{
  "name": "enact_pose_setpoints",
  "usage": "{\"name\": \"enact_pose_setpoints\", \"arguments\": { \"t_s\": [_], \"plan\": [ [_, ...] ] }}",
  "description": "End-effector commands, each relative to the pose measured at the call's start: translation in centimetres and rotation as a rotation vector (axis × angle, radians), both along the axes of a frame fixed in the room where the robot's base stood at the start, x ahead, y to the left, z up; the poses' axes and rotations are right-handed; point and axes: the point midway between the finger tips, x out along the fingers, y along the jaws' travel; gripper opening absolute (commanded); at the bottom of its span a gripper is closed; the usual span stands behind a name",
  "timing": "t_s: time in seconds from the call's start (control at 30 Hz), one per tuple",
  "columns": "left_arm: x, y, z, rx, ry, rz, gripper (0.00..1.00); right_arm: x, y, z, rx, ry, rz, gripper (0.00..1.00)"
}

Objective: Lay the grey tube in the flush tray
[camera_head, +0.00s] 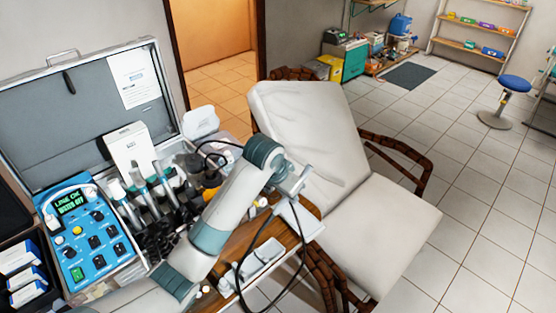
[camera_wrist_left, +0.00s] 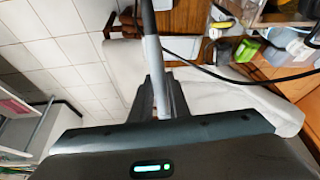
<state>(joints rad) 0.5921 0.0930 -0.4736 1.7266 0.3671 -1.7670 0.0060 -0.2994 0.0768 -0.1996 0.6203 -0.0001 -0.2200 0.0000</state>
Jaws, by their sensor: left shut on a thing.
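My left gripper (camera_head: 292,187) reaches in from the lower left and is above the wooden side table, in front of the reclined chair. In the left wrist view the gripper (camera_wrist_left: 160,95) is shut on the grey tube (camera_wrist_left: 151,48), which extends past the fingertips. In the head view the tube is mostly hidden by the gripper. A black cord hangs in a loop around the gripper. A pale tray (camera_head: 262,262), which looks like the flush tray, is on the wooden table below the gripper, apart from it. My right gripper is not in view.
An open case with a blue control panel (camera_head: 92,240) and several upright handpieces (camera_head: 150,190) stands at left, close to my arm. The pale padded chair (camera_head: 310,130) is just behind the gripper.

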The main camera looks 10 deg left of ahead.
Motion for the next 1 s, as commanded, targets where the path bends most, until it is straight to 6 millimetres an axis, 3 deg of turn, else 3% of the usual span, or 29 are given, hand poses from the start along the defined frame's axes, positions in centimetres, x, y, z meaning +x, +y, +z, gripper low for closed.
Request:
{"name": "enact_pose_setpoints", "arguments": {
  "t_s": [0.03, 0.17, 0.3, 0.5, 0.7, 1.0],
  "plan": [
    [-0.4, 0.3, -1.1, 0.043, 0.053, -0.02, 0.0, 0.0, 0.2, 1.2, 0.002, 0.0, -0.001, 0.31],
    [-2.0, 1.2, -5.5, 0.144, 0.187, -0.069, 0.0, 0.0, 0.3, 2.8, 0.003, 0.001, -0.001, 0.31],
    [-4.4, 3.6, -10.1, 0.25, 0.318, -0.092, 0.0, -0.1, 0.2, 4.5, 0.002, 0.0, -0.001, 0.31],
    [-7.5, 7.7, -14.4, 0.341, 0.439, -0.084, 0.0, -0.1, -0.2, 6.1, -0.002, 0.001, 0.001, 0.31],
    [-9.1, 10.0, -16.2, 0.373, 0.49, -0.07, 0.0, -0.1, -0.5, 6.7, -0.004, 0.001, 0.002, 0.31],
    [-9.4, 10.3, -16.6, 0.376, 0.499, -0.068, 0.0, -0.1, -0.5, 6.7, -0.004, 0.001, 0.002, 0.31]
  ]
}}
